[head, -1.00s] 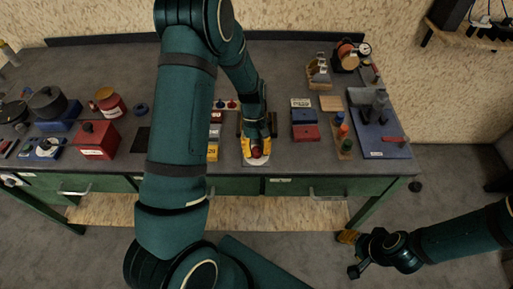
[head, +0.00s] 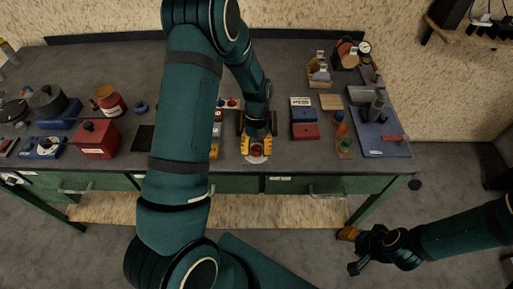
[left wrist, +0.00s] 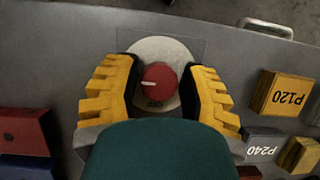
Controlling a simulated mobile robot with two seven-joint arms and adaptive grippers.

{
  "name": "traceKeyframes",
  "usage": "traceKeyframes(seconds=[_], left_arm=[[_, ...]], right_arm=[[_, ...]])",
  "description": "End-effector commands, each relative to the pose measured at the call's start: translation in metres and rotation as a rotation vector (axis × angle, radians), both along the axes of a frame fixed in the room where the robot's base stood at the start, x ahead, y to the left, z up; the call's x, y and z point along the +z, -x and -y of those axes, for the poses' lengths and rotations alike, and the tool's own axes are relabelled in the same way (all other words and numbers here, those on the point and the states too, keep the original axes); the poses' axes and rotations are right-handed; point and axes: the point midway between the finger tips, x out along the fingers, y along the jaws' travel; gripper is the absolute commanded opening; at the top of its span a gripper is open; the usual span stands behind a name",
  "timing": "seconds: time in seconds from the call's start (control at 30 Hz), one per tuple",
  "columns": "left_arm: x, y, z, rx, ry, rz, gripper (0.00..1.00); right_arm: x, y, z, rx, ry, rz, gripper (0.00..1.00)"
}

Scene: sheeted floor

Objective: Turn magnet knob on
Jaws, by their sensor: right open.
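The red knob (head: 257,149) with a white pointer line sits on a pale round disc near the bench's front edge. It also shows in the left wrist view (left wrist: 159,82), its pointer line towards the left of the picture. My left gripper (head: 258,147) is over the knob, with its yellow fingers spread on either side. In the left wrist view, gaps show between both fingers and the knob, so it is open and holds nothing. My right gripper (head: 351,252) is open and empty, low in front of the bench at the right.
Labelled blocks, including a yellow P120 block (left wrist: 283,93), lie close beside the left gripper. A blue box (head: 302,115) and a red box (head: 305,132) stand to its right. A red metal box (head: 96,139) and pots are at the left. The bench has drawers with handles below.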

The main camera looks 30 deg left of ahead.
Motion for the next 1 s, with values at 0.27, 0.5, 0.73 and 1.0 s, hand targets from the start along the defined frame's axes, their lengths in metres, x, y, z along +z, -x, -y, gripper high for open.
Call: traceKeyframes(seconds=[0.27, 0.5, 0.73, 1.0], left_arm=[[0.0, -0.001, 0.0, 0.001, -0.001, 0.002, 0.66], [0.012, -0.006, -0.003, 0.002, -0.002, 0.007, 0.66], [0.052, -0.02, -0.012, 0.003, -0.002, 0.008, 0.66], [0.096, -0.036, -0.021, 0.0, -0.002, 0.005, 0.66]], right_arm=[[0.0, 0.0, 0.0, 0.0, 0.0, 0.0, 0.47], [0.0, 0.0, 0.0, 0.0, 0.0, 0.0, 0.47], [0.0, 0.0, 0.0, 0.0, 0.0, 0.0, 0.47], [0.0, 0.0, 0.0, 0.0, 0.0, 0.0, 0.47]])
